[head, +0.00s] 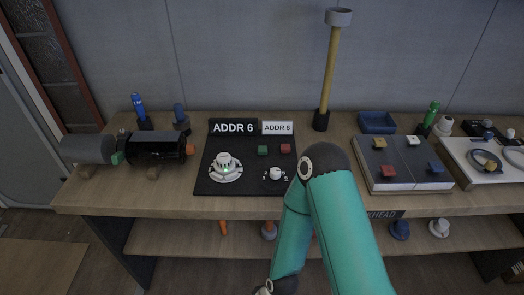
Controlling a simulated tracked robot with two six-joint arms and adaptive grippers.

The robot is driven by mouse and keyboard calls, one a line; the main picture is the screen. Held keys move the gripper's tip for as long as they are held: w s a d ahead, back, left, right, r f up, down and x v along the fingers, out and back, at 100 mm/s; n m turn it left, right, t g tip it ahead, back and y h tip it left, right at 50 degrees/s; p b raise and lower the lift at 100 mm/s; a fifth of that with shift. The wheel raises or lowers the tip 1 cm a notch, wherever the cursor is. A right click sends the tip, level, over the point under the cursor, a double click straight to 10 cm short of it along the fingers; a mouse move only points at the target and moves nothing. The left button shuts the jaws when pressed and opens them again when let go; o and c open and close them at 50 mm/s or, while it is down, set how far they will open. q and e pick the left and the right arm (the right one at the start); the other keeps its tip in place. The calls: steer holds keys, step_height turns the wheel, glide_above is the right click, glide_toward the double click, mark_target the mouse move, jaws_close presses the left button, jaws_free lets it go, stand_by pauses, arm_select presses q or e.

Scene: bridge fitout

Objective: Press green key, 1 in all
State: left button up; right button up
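The small green key (263,151) sits on the black panel (215,185) marked ADDR 6, left of a red key (286,148). Nothing touches the green key. The panel also carries a large white round dial (225,168) with a green light and a smaller white knob (275,174). One of my teal arms rises from the bottom and bends just right of the panel, covering part of its lower right edge area.
A grey key box (405,178) with red, white, yellow and blue keys stands to the right. A black cylindrical device (158,148) lies at left. A tall yellow-handled pole (328,75) stands behind the panel. A blue tray (377,122) is at the back.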

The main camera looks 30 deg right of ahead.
jaws_close()
stand_by(1.4)
